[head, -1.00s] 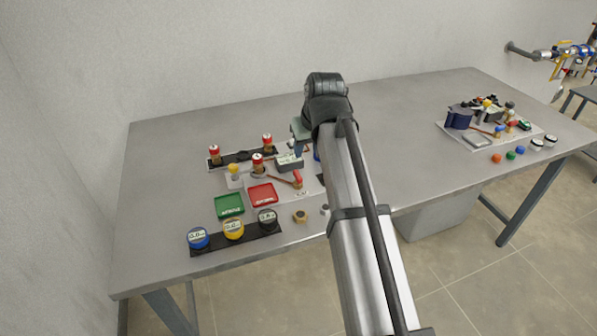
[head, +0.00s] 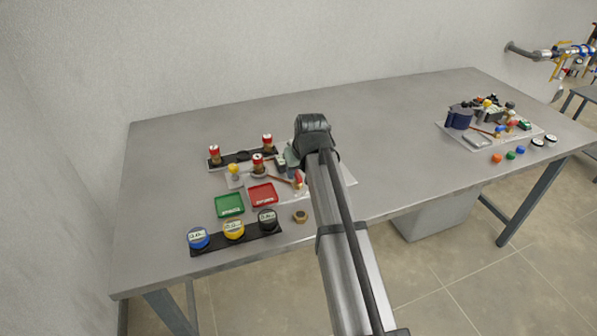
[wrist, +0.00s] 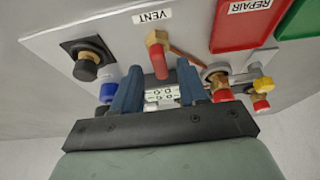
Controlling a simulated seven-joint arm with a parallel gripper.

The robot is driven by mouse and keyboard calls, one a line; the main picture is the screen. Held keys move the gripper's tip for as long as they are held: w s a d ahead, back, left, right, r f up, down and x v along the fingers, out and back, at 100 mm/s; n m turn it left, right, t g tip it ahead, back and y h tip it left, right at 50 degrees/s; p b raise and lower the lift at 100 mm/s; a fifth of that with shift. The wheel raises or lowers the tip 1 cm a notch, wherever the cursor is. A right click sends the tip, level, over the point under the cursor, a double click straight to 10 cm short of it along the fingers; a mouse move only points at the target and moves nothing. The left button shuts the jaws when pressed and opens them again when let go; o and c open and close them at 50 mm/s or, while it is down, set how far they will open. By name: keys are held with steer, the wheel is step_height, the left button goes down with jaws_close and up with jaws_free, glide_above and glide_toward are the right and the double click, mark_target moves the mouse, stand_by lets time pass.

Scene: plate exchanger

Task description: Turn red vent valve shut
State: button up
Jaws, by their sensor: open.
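The red vent valve (wrist: 158,58) shows in the wrist view on the pale panel (wrist: 195,60), just beside the VENT label (wrist: 152,16). It has a red handle and a brass-coloured end. In the head view the red valve (head: 298,180) stands close to the left of my arm. My gripper (wrist: 158,78) is open, with its two blue fingers apart. The handle's lower end shows near the gap between the fingertips; I cannot tell whether they touch it. In the head view, the fingers are mostly hidden by my wrist.
A white display with digits (wrist: 162,94) shows between the fingers. A brass fitting with a red part (wrist: 217,82) is close to the right finger. A black knob (wrist: 87,68) and a blue part (wrist: 107,92) lie left. Red (head: 263,194) and green (head: 229,205) trays are nearby.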

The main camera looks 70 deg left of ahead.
steer(key=shift+a+f, duration=0.2)
steer(key=shift+f, duration=0.3)
steer(key=shift+c, duration=0.2)
jaws_close()
